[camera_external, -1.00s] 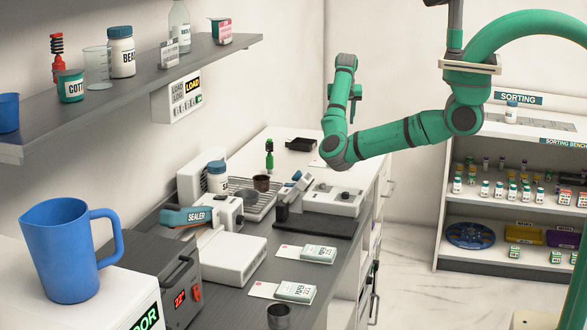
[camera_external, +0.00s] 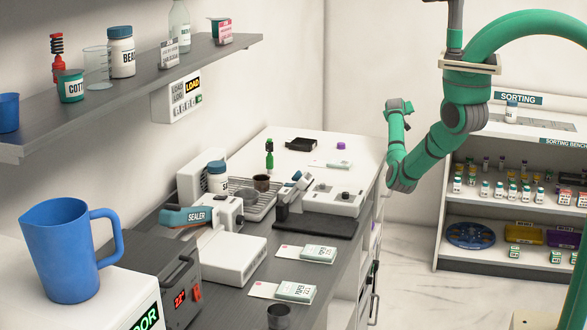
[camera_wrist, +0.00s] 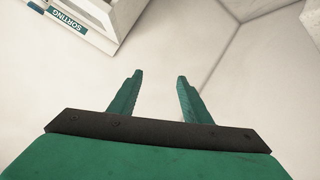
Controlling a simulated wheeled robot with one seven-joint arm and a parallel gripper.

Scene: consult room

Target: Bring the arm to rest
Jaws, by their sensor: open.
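My green arm is folded at the right of the external view, in the air between the counter and the sorting bench. My gripper (camera_external: 399,103) is at the far end of the raised forearm, small and partly turned away. In the wrist view my gripper (camera_wrist: 158,88) shows two green fingers standing apart with nothing between them. The gripper touches nothing.
The counter (camera_external: 335,222) at left carries a sealer (camera_external: 197,216), paper packs (camera_external: 296,292) and other items. A blue jug (camera_external: 62,250) stands front left. The sorting bench (camera_external: 470,209) with small bottles is at right. Open floor lies between.

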